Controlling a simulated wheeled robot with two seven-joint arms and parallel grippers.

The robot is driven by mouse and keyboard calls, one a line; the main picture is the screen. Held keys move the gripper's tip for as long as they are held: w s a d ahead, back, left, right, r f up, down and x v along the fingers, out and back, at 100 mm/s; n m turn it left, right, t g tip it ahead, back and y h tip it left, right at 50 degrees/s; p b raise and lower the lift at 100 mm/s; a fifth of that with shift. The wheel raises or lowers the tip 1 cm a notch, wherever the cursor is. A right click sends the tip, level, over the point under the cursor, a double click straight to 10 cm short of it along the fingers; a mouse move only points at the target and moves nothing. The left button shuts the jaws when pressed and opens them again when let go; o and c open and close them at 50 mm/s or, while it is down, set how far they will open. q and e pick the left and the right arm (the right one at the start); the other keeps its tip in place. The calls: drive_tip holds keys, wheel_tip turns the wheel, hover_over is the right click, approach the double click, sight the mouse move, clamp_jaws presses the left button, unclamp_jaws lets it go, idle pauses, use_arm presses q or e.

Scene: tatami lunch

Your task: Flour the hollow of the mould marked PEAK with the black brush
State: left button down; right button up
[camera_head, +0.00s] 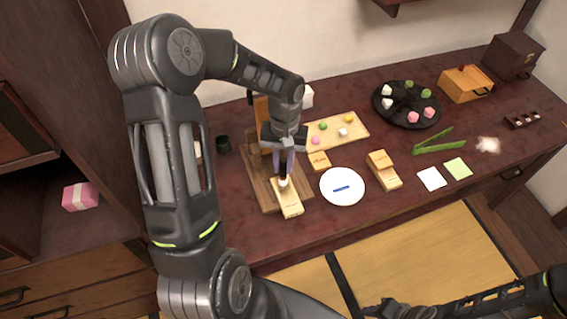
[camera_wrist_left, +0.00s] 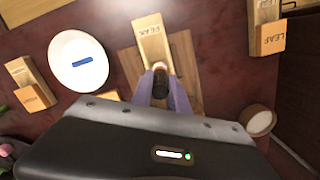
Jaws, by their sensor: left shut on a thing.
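My left gripper (camera_head: 284,172) points down and is shut on the black brush, which also shows dark between the fingers in the left wrist view (camera_wrist_left: 160,86). The brush's pale bristles (camera_head: 283,183) are over the far end of a light wooden mould (camera_head: 289,201). In the left wrist view this mould reads PEAK (camera_wrist_left: 149,36). I cannot tell whether the bristles touch it; the brush and gripper hide its near end in the wrist view. The mould lies on a brown wooden board (camera_head: 261,190). My right gripper (camera_head: 388,308) is at the bottom edge, its jaws unclear.
A white plate (camera_head: 355,199) with a blue item lies right of the mould. Another mould (camera_head: 385,178) stands beyond it. A block marked LEAF (camera_wrist_left: 271,38) shows in the wrist view. A sweets board (camera_head: 360,131), black plate (camera_head: 391,119) and green tongs (camera_head: 438,148) are farther away.

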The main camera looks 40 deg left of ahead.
use_arm(q)
drive_tip(key=shift+f+b, duration=0.85)
drive_tip(key=shift+f, duration=0.1)
idle(0.3)
drive_tip(key=shift+w+d, duration=0.1)
drive_tip(key=shift+w, duration=0.1)
drive_tip(key=shift+s+a, duration=0.2)
drive_tip(key=shift+s, duration=0.15)
idle(0.6)
drive_tip(key=shift+w, duration=0.3)
idle(0.3)
drive_tip(key=shift+s+d+b, duration=0.25)
drive_tip(key=shift+d+b, duration=0.05)
idle(0.5)
drive_tip(key=shift+w+a, duration=0.1)
drive_tip(key=shift+w, duration=0.2)
drive_tip(key=shift+s+a, duration=0.2)
drive_tip(key=shift+s, duration=0.15)
idle(0.6)
drive_tip(key=shift+w, duration=0.25)
idle(0.6)
drive_tip(key=shift+s+d+b, duration=0.2)
drive_tip(key=shift+d+b, duration=0.1)
idle(0.3)
